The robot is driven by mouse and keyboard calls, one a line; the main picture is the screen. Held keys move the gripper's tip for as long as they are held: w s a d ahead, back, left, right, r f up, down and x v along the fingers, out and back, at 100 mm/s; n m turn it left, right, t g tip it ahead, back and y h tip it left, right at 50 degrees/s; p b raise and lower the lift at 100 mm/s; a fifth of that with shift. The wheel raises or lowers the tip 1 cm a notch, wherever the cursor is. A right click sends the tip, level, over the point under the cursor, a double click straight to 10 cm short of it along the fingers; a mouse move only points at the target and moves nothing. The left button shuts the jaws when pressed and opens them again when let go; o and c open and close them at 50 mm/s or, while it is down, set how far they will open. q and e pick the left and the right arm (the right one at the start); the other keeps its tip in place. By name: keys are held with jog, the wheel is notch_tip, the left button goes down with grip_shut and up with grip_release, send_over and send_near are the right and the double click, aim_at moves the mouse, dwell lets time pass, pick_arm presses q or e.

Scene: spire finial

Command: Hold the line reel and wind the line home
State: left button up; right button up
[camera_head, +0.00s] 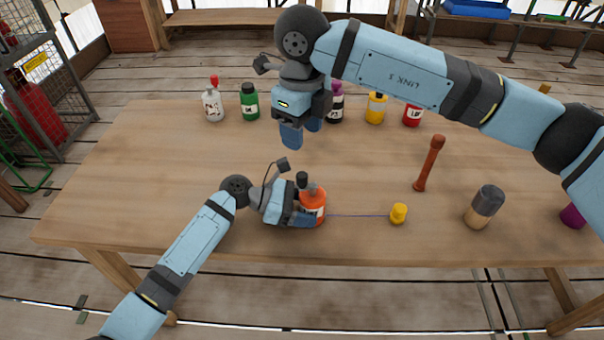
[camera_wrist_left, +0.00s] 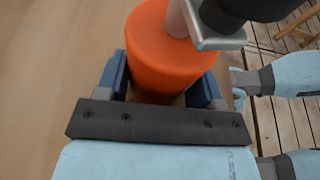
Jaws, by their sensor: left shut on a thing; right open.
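The orange line reel (camera_head: 314,205) stands upright near the front of the wooden table (camera_head: 140,190). My left gripper (camera_head: 306,214) is shut around its body, with one blue finger on each side in the left wrist view (camera_wrist_left: 160,85). A crank with a grey arm (camera_wrist_left: 215,35) and a black knob (camera_head: 302,179) sits on top of the reel. A thin purple line (camera_head: 360,215) runs out straight to the right, to a small yellow piece (camera_head: 398,213) on the table. My right gripper (camera_head: 292,134) is open and empty, behind and above the reel.
Several bottles stand along the back, including a white one (camera_head: 212,104) and a green one (camera_head: 250,102). A brown upright handle (camera_head: 429,163), a grey-and-tan jar (camera_head: 484,207) and a purple item (camera_head: 573,215) stand to the right. The table's left part is clear.

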aim_at(302, 174)
notch_tip(302, 174, down, 12)
jog(key=shift+r, duration=0.1)
dwell(0.5)
